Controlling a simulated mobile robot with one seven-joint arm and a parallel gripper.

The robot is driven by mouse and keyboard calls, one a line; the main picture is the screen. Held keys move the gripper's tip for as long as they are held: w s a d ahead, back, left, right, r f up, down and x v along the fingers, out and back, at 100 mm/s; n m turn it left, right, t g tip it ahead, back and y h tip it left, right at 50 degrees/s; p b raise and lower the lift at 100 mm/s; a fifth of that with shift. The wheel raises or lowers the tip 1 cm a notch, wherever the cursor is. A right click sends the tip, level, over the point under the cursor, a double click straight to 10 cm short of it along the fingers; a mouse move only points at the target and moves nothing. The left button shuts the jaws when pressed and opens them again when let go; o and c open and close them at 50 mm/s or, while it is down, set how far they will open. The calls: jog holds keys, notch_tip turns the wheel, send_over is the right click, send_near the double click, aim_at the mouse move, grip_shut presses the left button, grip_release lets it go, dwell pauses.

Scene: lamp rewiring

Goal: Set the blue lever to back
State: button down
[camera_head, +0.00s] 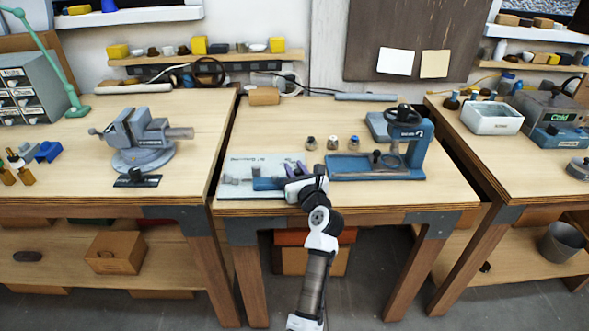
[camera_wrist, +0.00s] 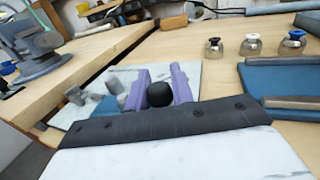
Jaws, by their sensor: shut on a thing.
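A white board (camera_head: 237,163) lies on the front left of the middle bench. A blue block (camera_head: 265,184) sits on it, just left of my gripper (camera_head: 297,169). In the wrist view the two purple fingers of my gripper (camera_wrist: 159,90) stand either side of a round black knob (camera_wrist: 159,95), shut on it. I take the knob to be the lever's end. The lever's shaft is hidden behind the wrist, so its blue colour and tilt cannot be told. Grey metal parts (camera_wrist: 107,106) show left of the fingers.
A blue press (camera_head: 415,150) on a blue base (camera_head: 365,174) stands close right of my gripper. Several small knobbed pots (camera_head: 332,142) stand behind. A grey vise (camera_head: 143,140) is on the left bench.

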jog(key=shift+d+h, duration=0.3)
jog(key=shift+d, duration=0.55)
jog(key=c, duration=1.2)
grip_release()
jog(key=shift+d, duration=0.2)
jog(key=shift+a, duration=0.3)
jog(key=shift+s, duration=0.25)
jog(key=b+v, duration=0.3)
jog(key=v, duration=1)
jog(key=shift+d, duration=0.3)
jog(key=shift+f, duration=0.1)
